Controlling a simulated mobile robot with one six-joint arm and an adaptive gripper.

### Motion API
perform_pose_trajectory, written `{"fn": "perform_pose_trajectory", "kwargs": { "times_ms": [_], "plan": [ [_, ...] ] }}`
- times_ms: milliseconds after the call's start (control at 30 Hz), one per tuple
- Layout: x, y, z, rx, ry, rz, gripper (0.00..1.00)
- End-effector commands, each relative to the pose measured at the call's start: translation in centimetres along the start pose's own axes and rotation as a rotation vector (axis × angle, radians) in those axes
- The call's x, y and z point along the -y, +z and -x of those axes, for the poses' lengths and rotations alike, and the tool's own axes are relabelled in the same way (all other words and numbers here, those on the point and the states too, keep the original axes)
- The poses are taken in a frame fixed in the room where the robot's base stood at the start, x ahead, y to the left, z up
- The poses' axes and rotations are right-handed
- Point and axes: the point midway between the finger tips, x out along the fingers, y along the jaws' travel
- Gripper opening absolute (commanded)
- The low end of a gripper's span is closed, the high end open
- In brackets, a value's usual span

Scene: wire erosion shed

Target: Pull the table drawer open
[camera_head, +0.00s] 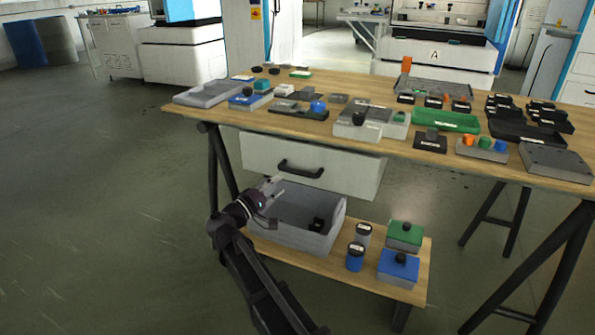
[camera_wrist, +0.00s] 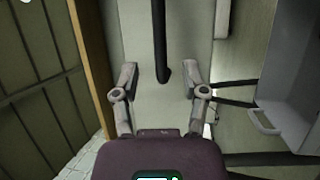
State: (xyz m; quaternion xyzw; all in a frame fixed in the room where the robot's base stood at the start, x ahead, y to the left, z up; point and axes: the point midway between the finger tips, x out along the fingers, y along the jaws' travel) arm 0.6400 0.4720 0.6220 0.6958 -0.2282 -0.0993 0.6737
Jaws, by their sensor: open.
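The white table drawer (camera_head: 345,178) hangs under the wooden tabletop, with a black bar handle (camera_head: 300,168) on its front. I cannot tell for sure whether the drawer is fully shut. My gripper (camera_head: 273,186) is in front of the drawer, just below and left of the handle in the head view. In the wrist view the two fingers of my gripper (camera_wrist: 160,76) stand apart. The handle's end (camera_wrist: 162,72) shows between the fingertips, with the pale drawer front (camera_wrist: 180,105) behind it. No contact with the handle is visible.
The worktable (camera_head: 470,169) carries many small parts, trays and blocks. On the lower shelf (camera_head: 340,283) stand a grey bin (camera_head: 300,236), jars (camera_head: 355,257) and lidded boxes (camera_head: 398,268). Black trestle legs (camera_head: 222,170) flank the drawer. The floor at left is clear.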

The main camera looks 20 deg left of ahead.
Motion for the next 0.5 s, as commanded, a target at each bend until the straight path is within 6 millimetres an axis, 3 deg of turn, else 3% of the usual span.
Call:
{"fn": "perform_pose_trajectory", "kwargs": {
  "times_ms": [200, 500],
  "plan": [
    [-0.1, 0.0, -3.5, 0.003, 0.000, 0.001, 0.57],
    [-0.1, 0.0, -6.7, 0.001, 0.000, 0.000, 0.57]
  ]
}}
